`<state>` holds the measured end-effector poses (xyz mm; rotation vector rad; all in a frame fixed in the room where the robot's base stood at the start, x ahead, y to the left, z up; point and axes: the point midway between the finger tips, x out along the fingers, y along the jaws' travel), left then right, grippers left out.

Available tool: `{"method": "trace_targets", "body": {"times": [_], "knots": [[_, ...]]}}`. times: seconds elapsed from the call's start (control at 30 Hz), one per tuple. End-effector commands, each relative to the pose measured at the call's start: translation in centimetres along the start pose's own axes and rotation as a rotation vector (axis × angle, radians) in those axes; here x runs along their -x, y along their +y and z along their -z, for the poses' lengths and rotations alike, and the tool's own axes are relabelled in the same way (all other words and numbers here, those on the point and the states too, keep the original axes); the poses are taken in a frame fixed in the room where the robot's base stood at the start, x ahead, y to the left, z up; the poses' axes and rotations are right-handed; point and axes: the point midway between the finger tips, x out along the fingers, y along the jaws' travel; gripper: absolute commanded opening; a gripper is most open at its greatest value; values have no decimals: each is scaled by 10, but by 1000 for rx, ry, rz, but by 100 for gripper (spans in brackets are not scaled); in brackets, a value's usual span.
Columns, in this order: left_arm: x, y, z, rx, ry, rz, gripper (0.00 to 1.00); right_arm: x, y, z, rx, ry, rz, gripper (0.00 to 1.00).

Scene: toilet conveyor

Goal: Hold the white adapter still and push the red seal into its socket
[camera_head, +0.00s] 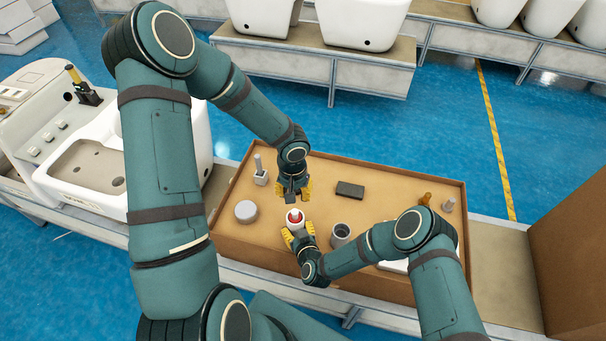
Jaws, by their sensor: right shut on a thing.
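The white adapter (295,226) is near the front middle of the brown tray. The red seal (295,216) shows at its top; how deep it sits in the socket is too small to tell. My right gripper (298,234), with yellow fingers, is shut on the adapter from its near side. My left gripper (293,192) is just beyond the adapter, over the tray. Its yellow fingers are spread apart, with nothing seen between them, and it is not touching the seal.
The brown tray (225,222) also holds a round grey disc (246,211), a grey cup (341,233), a dark block (350,190), a grey post on a base (260,174) and an orange piece (425,199). A white toilet part (100,190) stands left. My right arm covers the tray's front right.

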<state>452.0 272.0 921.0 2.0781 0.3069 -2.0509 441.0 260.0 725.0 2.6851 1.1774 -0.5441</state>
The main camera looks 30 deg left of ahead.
Motion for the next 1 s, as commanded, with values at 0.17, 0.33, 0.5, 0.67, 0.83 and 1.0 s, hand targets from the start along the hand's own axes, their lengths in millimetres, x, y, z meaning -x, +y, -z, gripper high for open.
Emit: {"method": "trace_targets", "body": {"times": [0.17, 0.33, 0.5, 0.67, 0.83, 1.0], "knots": [[0, 0, 0, 0, 0, 0, 43, 0, 0, -1, 0, -1, 1, 86], [0, 0, 0, 1, 0, 0, 43, 0, 0, 0, 0, -1, 0, 86], [0, 0, 0, 1, 0, 0, 43, 4, 0, 0, 0, 0, 0, 86], [0, 0, 0, 1, 0, 0, 43, 21, 0, 0, 0, -1, 1, 86], [0, 0, 0, 1, 0, 0, 43, 53, 0, 0, 0, -3, 1, 86], [0, 0, 0, 0, 0, 0, 43, 85, 0, 0, 0, -3, 2, 86]]}}
